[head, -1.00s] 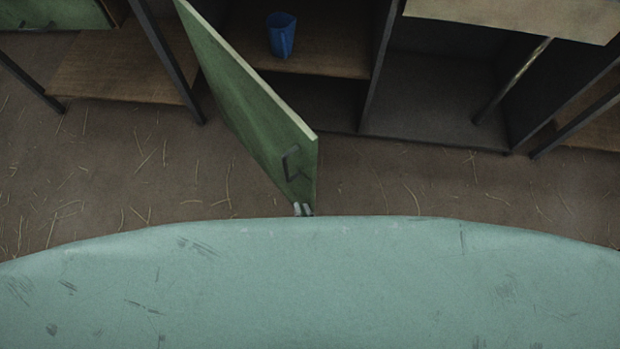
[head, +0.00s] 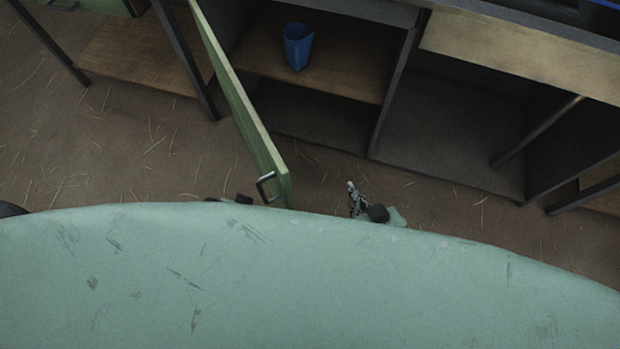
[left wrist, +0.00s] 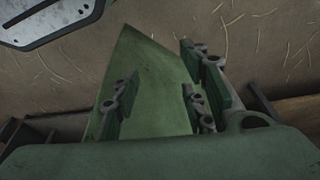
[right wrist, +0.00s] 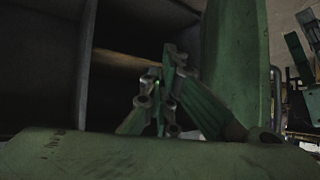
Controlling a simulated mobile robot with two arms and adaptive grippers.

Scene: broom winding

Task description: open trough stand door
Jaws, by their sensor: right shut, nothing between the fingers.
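The green trough stand door (head: 238,95) stands swung out from the stand, seen nearly edge-on in the head view. Its dark handle (head: 265,186) is near the free end, on the left face. My right gripper (head: 352,188) is to the right of the door's free end, on the inner side, apart from it. In the right wrist view its fingers (right wrist: 168,65) are together and empty, with the door (right wrist: 236,60) to their right. In the left wrist view my left gripper (left wrist: 160,75) has its fingers spread, with a green panel (left wrist: 150,75) beyond them. The head view hides its fingers.
The open compartment holds a blue cup (head: 298,46) on a wooden shelf (head: 350,78). A dark open bay (head: 450,120) is to its right, with a slanted bar (head: 535,132). The straw-strewn floor (head: 130,140) is clear left of the door.

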